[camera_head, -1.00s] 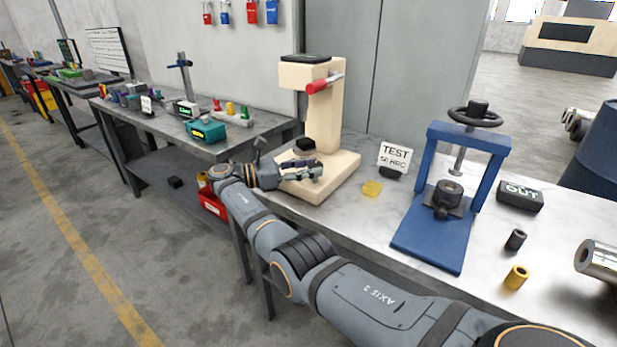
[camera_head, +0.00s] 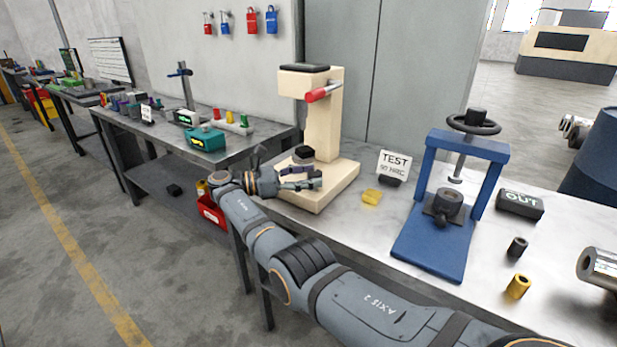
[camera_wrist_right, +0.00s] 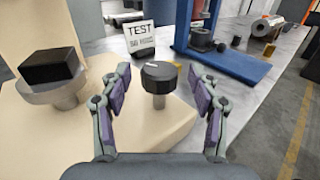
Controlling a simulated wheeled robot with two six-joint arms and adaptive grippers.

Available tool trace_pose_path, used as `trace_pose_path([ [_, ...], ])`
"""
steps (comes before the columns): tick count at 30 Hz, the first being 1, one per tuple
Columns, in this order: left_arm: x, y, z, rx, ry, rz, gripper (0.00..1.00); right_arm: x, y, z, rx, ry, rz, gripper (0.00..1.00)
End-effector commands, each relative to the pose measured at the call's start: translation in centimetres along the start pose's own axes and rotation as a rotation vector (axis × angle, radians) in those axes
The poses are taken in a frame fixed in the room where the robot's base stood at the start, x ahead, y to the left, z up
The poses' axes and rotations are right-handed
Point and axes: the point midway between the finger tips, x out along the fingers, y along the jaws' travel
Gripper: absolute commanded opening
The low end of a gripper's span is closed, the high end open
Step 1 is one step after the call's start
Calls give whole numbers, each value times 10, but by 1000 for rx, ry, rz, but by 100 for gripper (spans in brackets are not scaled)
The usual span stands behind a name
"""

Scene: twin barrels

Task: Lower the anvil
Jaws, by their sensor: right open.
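A cream hardness tester (camera_head: 323,135) with a red lever (camera_head: 323,92) stands on the bench. Its anvil is a grey disc on a post, shown in the right wrist view (camera_wrist_right: 47,90), with a black block (camera_wrist_right: 54,66) on top; the block also shows in the head view (camera_head: 303,152). A black knob (camera_wrist_right: 159,76) with a white mark stands on a short grey stem on the tester's base, right of the anvil. My right gripper (camera_wrist_right: 160,92) is open, its purple-padded fingers on either side of the knob, apart from it. The head view shows this gripper (camera_head: 305,179) low beside the tester. My left gripper is out of view.
Right of the tester are a TEST sign (camera_head: 394,162), a yellow block (camera_head: 371,197) and a blue press (camera_head: 430,245). An OUT block (camera_head: 519,203) and small black and yellow cylinders (camera_head: 518,287) lie further right. A second bench (camera_head: 160,125) stands left.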

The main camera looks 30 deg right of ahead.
Motion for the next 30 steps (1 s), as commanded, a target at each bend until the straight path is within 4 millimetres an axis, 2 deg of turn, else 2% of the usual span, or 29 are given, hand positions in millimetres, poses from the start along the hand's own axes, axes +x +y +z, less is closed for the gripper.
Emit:
trace_pose_path([
  [4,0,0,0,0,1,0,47,0,0,22,6,1,0,62],
  [12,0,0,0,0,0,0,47,0,0,80,4,0,0,62],
  [15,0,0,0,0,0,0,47,0,0,92,2,0,0,62],
  [19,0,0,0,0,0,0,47,0,0,98,0,0,0,62],
  [30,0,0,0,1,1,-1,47,0,0,98,-1,0,0,62],
])
